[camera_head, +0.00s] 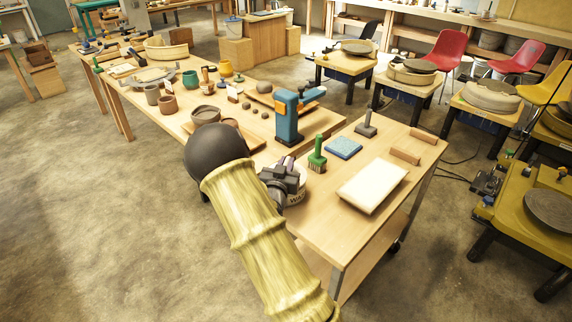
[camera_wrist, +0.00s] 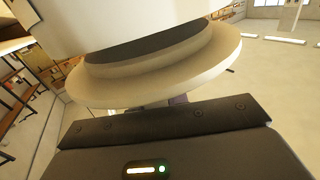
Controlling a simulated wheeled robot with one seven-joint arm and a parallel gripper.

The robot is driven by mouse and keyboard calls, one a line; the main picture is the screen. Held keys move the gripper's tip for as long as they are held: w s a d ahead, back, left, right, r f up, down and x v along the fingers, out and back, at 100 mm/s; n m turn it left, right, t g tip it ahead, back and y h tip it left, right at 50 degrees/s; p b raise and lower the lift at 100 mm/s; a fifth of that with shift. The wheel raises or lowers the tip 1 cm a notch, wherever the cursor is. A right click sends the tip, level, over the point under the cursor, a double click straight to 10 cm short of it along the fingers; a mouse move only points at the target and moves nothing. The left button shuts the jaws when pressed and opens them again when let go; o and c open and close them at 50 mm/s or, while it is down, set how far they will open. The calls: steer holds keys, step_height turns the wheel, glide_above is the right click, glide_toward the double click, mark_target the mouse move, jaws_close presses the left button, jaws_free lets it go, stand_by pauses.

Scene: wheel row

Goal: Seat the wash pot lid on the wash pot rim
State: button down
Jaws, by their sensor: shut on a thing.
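My gripper (camera_head: 281,178) is over the cart's left end in the head view, shut on the wash pot lid. In the wrist view the cream lid (camera_wrist: 165,84) is a wide stepped disc, and a small dull purple part (camera_wrist: 178,100) shows at its middle beside the dark gripper housing. The white wash pot (camera_head: 296,198), with part of a dark label, shows beside and below my gripper. Its pale wall (camera_wrist: 120,22) fills the top of the wrist view. A dark band lies between wall and lid; I cannot tell whether they touch. In the head view my gripper and arm hide most of both.
A green brush (camera_head: 317,156), a blue sponge-like block (camera_head: 343,148) and a pale slab (camera_head: 373,187) stand or lie on the cart near the pot. A blue upright device (camera_head: 288,118) stands behind. The long table with several pots extends back left.

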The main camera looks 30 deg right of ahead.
steer(key=shift+f+b, duration=0.45)
steer(key=shift+f, duration=0.05)
stand_by(0.4)
steer(key=shift+s+d+b, duration=0.15)
steer(key=shift+b, duration=0.15)
stand_by(0.9)
steer(key=shift+f+b, duration=0.55)
steer(key=shift+b, duration=0.1)
stand_by(0.8)
stand_by(0.4)
steer(key=c, duration=1.5)
jaws_free()
steer(key=shift+c, duration=0.2)
steer(key=shift+r, duration=0.1)
steer(key=shift+b+v, duration=0.35)
steer(key=shift+v, duration=1.4)
steer(key=o, duration=0.6)
